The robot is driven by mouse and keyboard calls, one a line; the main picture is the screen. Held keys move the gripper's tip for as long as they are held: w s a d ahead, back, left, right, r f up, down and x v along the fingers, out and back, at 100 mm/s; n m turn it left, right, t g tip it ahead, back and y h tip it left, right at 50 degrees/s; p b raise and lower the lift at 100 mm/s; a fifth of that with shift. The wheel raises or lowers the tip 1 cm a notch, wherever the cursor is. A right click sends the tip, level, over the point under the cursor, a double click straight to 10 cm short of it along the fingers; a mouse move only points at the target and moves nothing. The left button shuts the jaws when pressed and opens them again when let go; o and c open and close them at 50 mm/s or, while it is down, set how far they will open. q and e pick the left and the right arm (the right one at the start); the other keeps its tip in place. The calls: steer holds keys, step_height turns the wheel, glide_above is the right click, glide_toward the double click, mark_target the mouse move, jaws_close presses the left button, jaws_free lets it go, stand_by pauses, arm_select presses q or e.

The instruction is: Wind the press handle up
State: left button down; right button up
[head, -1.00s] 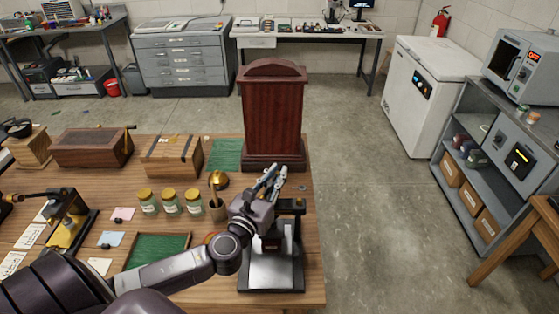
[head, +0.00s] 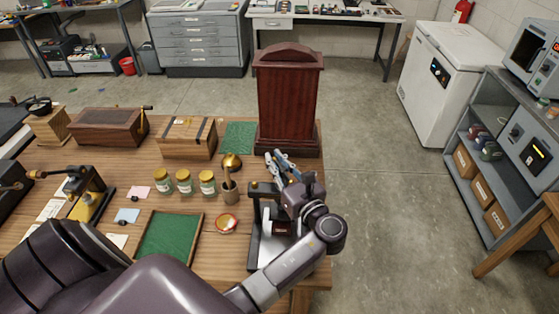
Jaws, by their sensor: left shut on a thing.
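The black press (head: 263,187) stands at the table's front right corner, its pale base plate (head: 270,250) partly covered by my left arm. My left gripper (head: 279,160) is at the top of the press, just right of its black upright, with its fingers pointing up and away. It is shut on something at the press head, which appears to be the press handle. The handle itself is hidden behind the fingers and wrist. My right gripper is not in view.
A dark red wooden case (head: 287,100) stands close behind the press. A brass dome (head: 231,160), a small cup (head: 229,192), a round red-rimmed dish (head: 226,223) and lidded jars (head: 184,182) stand to its left. The floor right of the table is clear.

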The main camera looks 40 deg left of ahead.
arm_select(q)
steer(key=n+g, duration=0.1)
steer(key=g, duration=0.1)
steer(key=n+g+y+b, duration=0.1)
steer(key=n+g, duration=0.1)
steer(key=shift+s+a+f+y, duration=0.1)
steer(key=shift+s+f+y, duration=0.05)
steer(key=shift+s+y, duration=0.2)
steer(key=n+g+b, duration=0.1)
steer(key=g, duration=0.1)
steer(key=s+n+g+b, duration=0.1)
steer(key=g, duration=0.1)
steer(key=shift+a+n+g, duration=0.1)
steer(key=shift+n+g, duration=0.2)
steer(key=shift+n, duration=0.1)
steer(key=n+g+b, duration=0.1)
steer(key=s+n+g+b, duration=0.1)
steer(key=g, duration=0.1)
steer(key=shift+f+g+b, duration=0.1)
steer(key=shift+g+b, duration=0.2)
steer(key=shift+b, duration=0.05)
steer(key=shift+s+d+n+g+h+b, duration=0.1)
steer(key=shift+s+n+g+h+b, duration=0.2)
steer(key=shift+n+g+b, duration=0.45)
steer(key=shift+s+d+n+g+h+b, duration=0.1)
steer(key=shift+n+g+h+b, duration=0.35)
steer(key=shift+g, duration=0.5)
